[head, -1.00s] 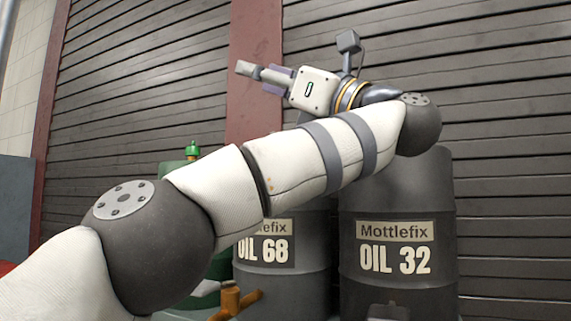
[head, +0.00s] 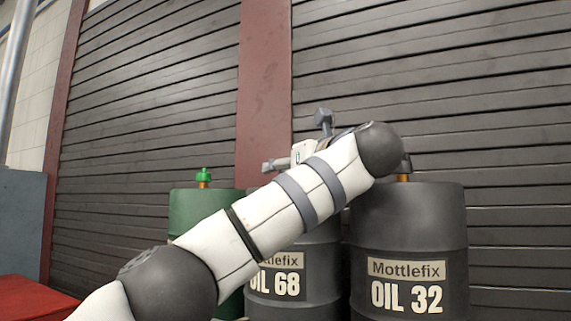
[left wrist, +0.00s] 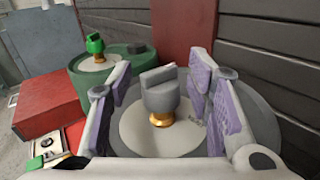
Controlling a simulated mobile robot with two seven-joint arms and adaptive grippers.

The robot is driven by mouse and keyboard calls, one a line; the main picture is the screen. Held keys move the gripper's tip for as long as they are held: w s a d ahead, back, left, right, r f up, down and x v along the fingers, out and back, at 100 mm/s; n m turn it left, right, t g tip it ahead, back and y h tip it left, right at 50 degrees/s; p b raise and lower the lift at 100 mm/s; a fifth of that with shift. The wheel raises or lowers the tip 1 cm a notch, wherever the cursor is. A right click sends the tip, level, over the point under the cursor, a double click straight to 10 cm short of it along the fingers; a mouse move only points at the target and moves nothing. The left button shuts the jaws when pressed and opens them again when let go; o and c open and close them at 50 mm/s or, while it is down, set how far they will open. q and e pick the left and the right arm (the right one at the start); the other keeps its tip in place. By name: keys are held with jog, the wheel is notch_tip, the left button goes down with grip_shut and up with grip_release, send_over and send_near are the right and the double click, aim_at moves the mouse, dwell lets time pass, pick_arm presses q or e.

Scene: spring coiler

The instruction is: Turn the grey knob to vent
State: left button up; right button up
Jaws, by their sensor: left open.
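In the left wrist view a grey knob (left wrist: 160,94) with a flat raised grip stands upright on a short brass stem, on the pale disc atop a grey drum. My left gripper (head: 276,164) is open above the drum marked OIL 68 (head: 281,285), pointing left in the head view. In the left wrist view its purple-padded fingers stand on both sides of the grey knob, with gaps showing. In the head view my left arm hides this knob and much of the drum. I cannot tell the knob's setting. My right gripper is not in view.
A green drum (head: 190,206) with a green knob (head: 203,175) stands to the left. The drum marked OIL 32 (head: 430,225) stands close on the right, its knob (head: 403,165) partly behind my arm. A ribbed dark wall (head: 420,60) is behind. A red surface (head: 30,300) lies lower left.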

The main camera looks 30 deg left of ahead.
pick_arm(q)
grip_shut()
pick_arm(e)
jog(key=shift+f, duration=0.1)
pick_arm(q)
jog(key=shift+w+a+f+m+t+h+b, duration=0.1)
jog(key=shift+f+m+t+h+b, duration=0.1)
jog(key=shift+m+t+h+b, duration=0.6)
jog(key=m+t+h, duration=0.2)
jog(key=shift+t+b, duration=0.4)
jog(key=m+t+h, duration=0.1)
jog(key=m+h, duration=0.1)
jog(key=h, duration=0.1)
jog(key=shift+r+t, duration=0.15)
jog(key=shift+t, duration=0.25)
jog(key=shift+r+m+t+h, duration=0.1)
jog(key=shift+m+t+h, duration=0.6)
jog(key=shift+m+h, duration=0.8)
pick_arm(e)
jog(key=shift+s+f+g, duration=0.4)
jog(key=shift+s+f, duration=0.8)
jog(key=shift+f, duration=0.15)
pick_arm(q)
jog(key=shift+h, duration=0.5)
